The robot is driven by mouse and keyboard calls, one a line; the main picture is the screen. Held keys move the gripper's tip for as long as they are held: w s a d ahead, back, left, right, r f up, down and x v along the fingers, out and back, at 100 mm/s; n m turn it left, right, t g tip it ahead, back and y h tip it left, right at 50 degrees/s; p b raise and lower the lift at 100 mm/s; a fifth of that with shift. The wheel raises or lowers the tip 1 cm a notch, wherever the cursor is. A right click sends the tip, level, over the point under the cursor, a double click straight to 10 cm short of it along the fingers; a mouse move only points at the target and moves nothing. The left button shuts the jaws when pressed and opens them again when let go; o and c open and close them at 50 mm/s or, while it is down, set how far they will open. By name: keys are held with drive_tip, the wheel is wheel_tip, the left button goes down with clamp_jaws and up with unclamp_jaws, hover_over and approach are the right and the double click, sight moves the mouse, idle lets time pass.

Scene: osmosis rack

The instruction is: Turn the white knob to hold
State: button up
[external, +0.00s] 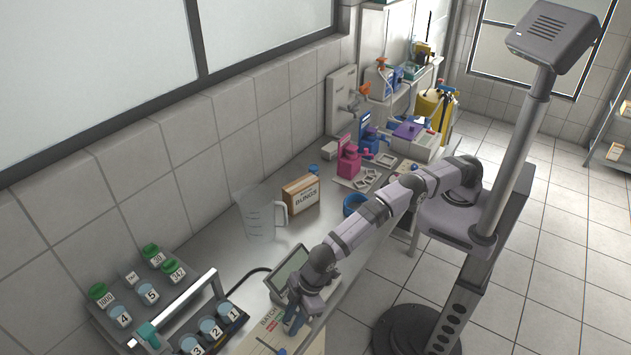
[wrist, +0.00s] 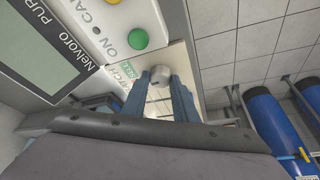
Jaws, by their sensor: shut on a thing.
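The white knob (wrist: 161,74) is a small round pale cap between the tips of my two blue fingers in the wrist view. My gripper (wrist: 160,84) is shut on it. The knob's pointer direction and a hold mark cannot be made out. The knob is on the front of a pale instrument with a dark-framed screen (wrist: 38,45), marked "Nelvoro PUR…", "ON" and "CA…". In the external view my gripper (external: 294,322) is at the instrument's front right, below its tilted screen (external: 288,272); the knob is hidden there.
A green button (wrist: 138,39) and a yellow one are close to the knob. A rack with several numbered jars (external: 150,295), a clear jug (external: 258,218) and a bungs box (external: 301,194) stand on the bench. Blue cylinders (wrist: 268,115) are at the right in the wrist view.

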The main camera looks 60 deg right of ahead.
drive_tip(key=n+b, duration=0.1)
drive_tip(key=n+g+b, duration=0.1)
drive_tip(key=n, duration=0.1)
drive_tip(key=shift+w+f+n+y, duration=0.1)
drive_tip(key=shift+w+n+y, duration=0.1)
drive_tip(key=shift+n+y, duration=0.15)
drive_tip(key=shift+n+g, duration=0.7)
drive_tip(key=shift+n, duration=0.75)
drive_tip(key=o, duration=1.1)
drive_tip(key=shift+c, duration=0.2)
drive_tip(key=shift+d+r, duration=0.1)
drive_tip(key=shift+r, duration=0.15)
drive_tip(key=b+v, duration=0.3)
drive_tip(key=v, duration=0.4)
drive_tip(key=shift+w, duration=0.15)
